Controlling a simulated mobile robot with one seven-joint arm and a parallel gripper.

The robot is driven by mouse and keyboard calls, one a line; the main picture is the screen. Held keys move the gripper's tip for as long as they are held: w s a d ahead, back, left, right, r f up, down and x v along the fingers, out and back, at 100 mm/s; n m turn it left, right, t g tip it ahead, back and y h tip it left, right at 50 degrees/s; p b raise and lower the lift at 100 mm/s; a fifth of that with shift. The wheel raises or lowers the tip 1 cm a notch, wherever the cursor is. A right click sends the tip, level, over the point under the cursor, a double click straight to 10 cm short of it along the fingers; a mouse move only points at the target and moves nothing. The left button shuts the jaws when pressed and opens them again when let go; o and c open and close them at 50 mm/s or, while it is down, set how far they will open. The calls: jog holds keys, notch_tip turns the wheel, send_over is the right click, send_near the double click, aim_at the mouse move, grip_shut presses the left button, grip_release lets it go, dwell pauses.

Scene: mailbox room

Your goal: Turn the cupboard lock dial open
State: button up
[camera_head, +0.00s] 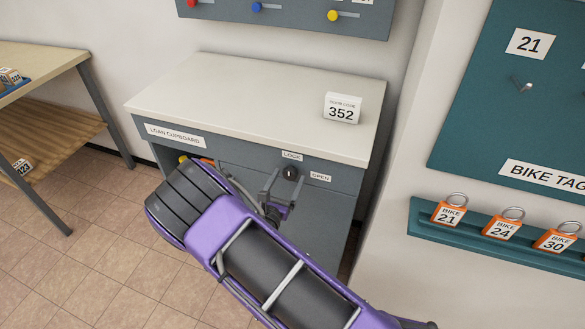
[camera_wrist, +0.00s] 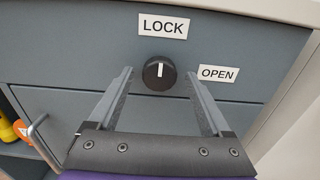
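The OPEN label (camera_wrist: 218,74) is to the right of the dial. In the head view the dial (camera_head: 290,173) shows just beyond my gripper's fingers. My gripper (camera_wrist: 160,76) is open, its two fingers pointing at the cupboard front, one to each side of the dial in the wrist view. The fingers do not appear to touch the dial.
A metal handle (camera_wrist: 38,135) is on the lower panel, with a yellow object (camera_wrist: 8,128) at the far left. A white card reading 352 (camera_head: 342,108) stands on the cupboard top. A teal ledge (camera_head: 430,232) with orange bike tags is at right; a wooden table (camera_head: 45,68) is at left.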

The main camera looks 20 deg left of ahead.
grip_shut()
jog(key=shift+f, duration=0.1)
jog(key=shift+m, duration=0.4)
jog(key=m+b, duration=0.2)
jog(key=m, duration=0.1)
jog(key=shift+s+f, duration=0.1)
jog(key=m+b, duration=0.3)
jog(key=m, duration=0.2)
jog(key=shift+a+f, duration=0.1)
jog(key=m+b, duration=0.3)
jog(key=m, duration=0.6)
jog(key=shift+a+r, duration=0.1)
jog(key=shift+r, duration=0.2)
